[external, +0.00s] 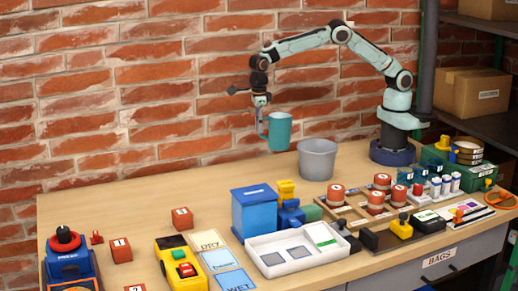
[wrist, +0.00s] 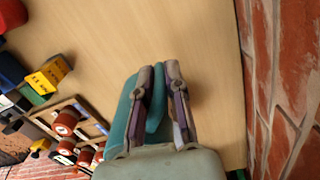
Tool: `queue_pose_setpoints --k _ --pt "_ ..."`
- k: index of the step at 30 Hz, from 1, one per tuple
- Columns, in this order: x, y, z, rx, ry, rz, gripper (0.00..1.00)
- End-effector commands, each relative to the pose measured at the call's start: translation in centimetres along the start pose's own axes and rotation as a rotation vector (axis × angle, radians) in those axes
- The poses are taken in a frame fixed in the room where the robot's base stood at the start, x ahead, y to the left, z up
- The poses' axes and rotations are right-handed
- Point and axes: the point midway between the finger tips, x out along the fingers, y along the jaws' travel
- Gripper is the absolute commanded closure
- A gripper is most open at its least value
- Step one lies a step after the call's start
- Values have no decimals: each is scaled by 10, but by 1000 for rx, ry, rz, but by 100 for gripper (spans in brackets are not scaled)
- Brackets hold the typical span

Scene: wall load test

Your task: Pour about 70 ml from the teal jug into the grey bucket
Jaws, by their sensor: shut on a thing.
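The teal jug (external: 280,132) hangs in the air in front of the brick wall, to the left of the grey bucket and above its rim. It looks about upright in the external view. My gripper (external: 261,112) is shut on the jug's handle, on the jug's left side. In the wrist view my gripper's fingers (wrist: 160,72) lie either side of the teal handle, and part of the jug (wrist: 117,115) shows at the left. The grey bucket (external: 317,162) stands upright on the table near the arm's base. The insides of jug and bucket are hidden, and the bucket is not visible in the wrist view.
A blue box (external: 254,212), a yellow item (external: 287,190) and a white tray (external: 290,262) stand in front of the bucket. Racks of red-capped jars (external: 376,201) lie to the right. The table's back left (external: 120,205) is mostly clear. The brick wall (external: 180,80) is close behind.

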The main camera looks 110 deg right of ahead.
Motion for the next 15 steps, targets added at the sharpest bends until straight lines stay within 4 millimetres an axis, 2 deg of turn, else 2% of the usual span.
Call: queue_pose_setpoints --k 4,9,15 --pt "24 -22 6 -8 3 -2 100" --pt "51 -44 3 14 4 -2 100" --pt "71 -54 -5 33 1 -2 100"
